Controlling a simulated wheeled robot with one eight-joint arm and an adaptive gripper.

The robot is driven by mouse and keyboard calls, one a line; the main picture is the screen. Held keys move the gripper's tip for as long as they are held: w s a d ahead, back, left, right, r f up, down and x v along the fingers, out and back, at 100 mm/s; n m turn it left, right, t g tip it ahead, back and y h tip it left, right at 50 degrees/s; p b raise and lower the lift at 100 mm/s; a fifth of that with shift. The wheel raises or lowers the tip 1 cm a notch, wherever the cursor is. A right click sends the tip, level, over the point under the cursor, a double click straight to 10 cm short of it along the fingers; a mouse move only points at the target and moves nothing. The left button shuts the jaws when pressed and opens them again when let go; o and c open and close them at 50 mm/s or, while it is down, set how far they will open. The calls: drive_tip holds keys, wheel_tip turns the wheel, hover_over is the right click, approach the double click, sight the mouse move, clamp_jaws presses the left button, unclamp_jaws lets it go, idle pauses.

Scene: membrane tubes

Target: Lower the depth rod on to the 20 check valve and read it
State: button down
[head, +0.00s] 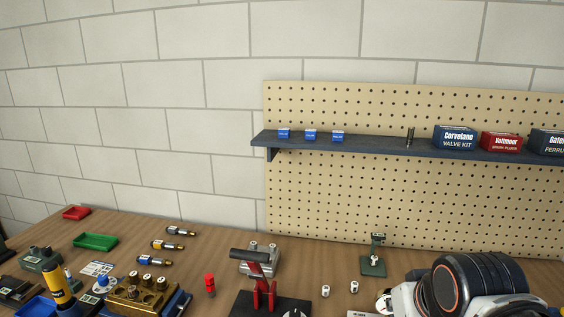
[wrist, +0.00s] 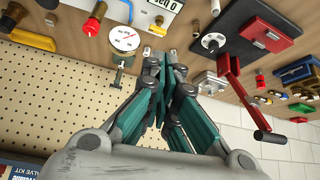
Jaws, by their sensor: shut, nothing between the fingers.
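My gripper (wrist: 158,56) is shut and empty in the wrist view, with its green-sided fingers together. A round white dial gauge (wrist: 124,38) is beyond the fingertips on the left, apart from them. A small green stand (head: 374,264) is at the back of the bench in the head view. I cannot tell for sure which part is the depth rod. No fitting shows a readable 20 mark, so I cannot pick out the 20 check valve. Brass-and-coloured fittings (head: 168,246) lie at the left, and a brass block (head: 140,298) holds several white-topped pieces. My arm hides the bench at lower right.
A red lever press (head: 262,290) with a black handle stands mid-bench. Small white cylinders (head: 354,287) stand to its right. Green (head: 95,241) and red (head: 76,213) trays are at left. A shelf (head: 375,145) with boxes hangs on the pegboard.

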drive_tip(key=s+f, duration=0.1)
drive_tip(key=s, duration=0.1)
drive_tip(key=s+a+f+b, duration=0.1)
drive_tip(key=s, duration=0.1)
drive_tip(key=shift+f, duration=0.35)
idle(0.3)
